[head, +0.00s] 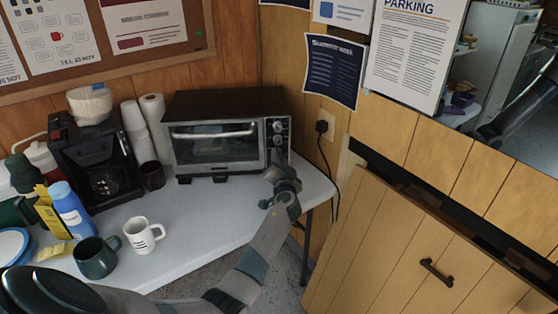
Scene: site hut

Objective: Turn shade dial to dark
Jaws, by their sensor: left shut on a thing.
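A toaster oven (215,158) with a black top and a silver front stands at the back of the white table, its door shut. Two dials show on its right-hand panel, an upper dial (278,126) and a middle dial (277,140). My left gripper (277,166) is at the bottom of this panel, shut on a dial there, which it mostly hides. The dial markings are too small to read, so I cannot tell which one is the shade dial or its setting. My right gripper is not in view.
The white table (195,212) also bears a coffee maker (95,160), paper cups (153,117), a white mug (143,235), a dark green mug (95,257) and a blue bottle (70,208). A black cord (334,180) hangs right of the oven. A wooden door (420,255) stands at right.

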